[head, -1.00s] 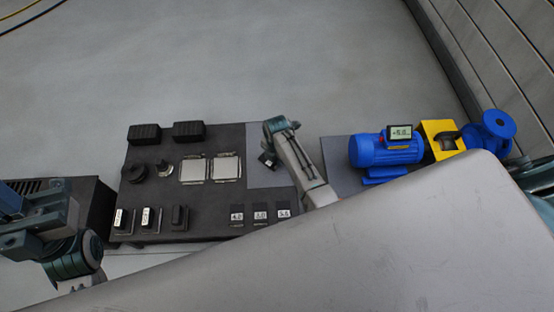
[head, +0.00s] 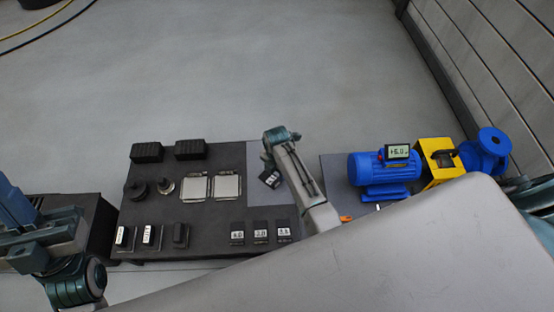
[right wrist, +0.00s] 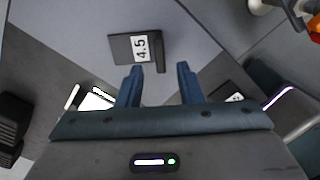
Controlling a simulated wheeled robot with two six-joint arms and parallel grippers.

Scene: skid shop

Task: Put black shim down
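The black shim (right wrist: 122,47) carries a white label reading 4.5 and lies on a grey pad (right wrist: 75,25) in the right wrist view. It also shows in the head view (head: 270,179), on the grey area at the mat's right side. My right gripper (right wrist: 159,68) is open, its two blue fingers apart on either side of the shim's raised black tab, with the fingertips just short of it. Nothing is between the fingers' pads.
The dark mat (head: 215,160) holds several labelled black blocks, two silver-edged plates (head: 228,187), round dark parts and two black ribbed blocks (head: 190,150). A blue motor (head: 375,170) with a display and yellow coupling guard (head: 436,175) stands right.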

